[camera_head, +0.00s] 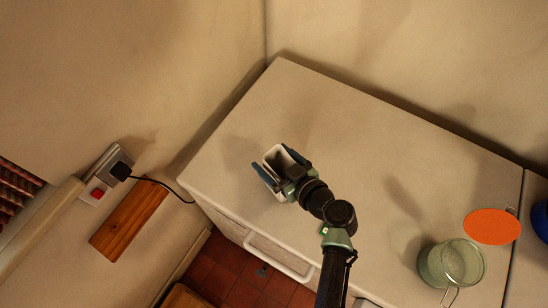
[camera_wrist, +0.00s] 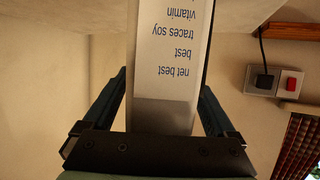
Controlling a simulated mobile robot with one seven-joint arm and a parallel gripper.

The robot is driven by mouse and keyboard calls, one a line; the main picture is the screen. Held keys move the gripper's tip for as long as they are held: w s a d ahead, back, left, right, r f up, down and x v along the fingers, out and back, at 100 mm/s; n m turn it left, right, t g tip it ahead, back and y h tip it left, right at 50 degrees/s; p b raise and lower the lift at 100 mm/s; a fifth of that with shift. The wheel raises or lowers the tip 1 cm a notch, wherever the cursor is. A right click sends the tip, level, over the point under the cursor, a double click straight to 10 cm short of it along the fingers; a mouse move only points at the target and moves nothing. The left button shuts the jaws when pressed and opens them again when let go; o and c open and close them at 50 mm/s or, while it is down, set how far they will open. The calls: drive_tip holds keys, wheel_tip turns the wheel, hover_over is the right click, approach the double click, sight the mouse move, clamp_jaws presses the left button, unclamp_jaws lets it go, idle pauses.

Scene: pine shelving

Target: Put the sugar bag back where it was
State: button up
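The sugar bag (camera_head: 273,161) is a pale, box-shaped pack on or just above the white worktop, near its left part. In the wrist view the bag (camera_wrist: 172,60) shows a white face with blue print, upside down, and a grey band near my gripper. My gripper (camera_head: 279,171) has one dark finger on each side of the bag, close against it. In the wrist view the fingers of my gripper (camera_wrist: 164,95) also flank the bag with hardly any gap. Whether the bag's base touches the worktop is hidden.
The worktop (camera_head: 330,120) is clear behind and right of the bag. A green glass jug (camera_head: 452,263) and an orange disc (camera_head: 491,227) are at the right. A wooden board (camera_head: 128,220) and a socket with a plug and cord (camera_head: 118,172) are at the left.

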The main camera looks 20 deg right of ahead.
idle(0.3)
drive_tip(key=shift+r, duration=0.2)
drive_tip(key=b+v, duration=0.3)
drive_tip(key=v, duration=0.9)
drive_tip(key=shift+b, duration=0.3)
drive_tip(key=shift+w, duration=0.1)
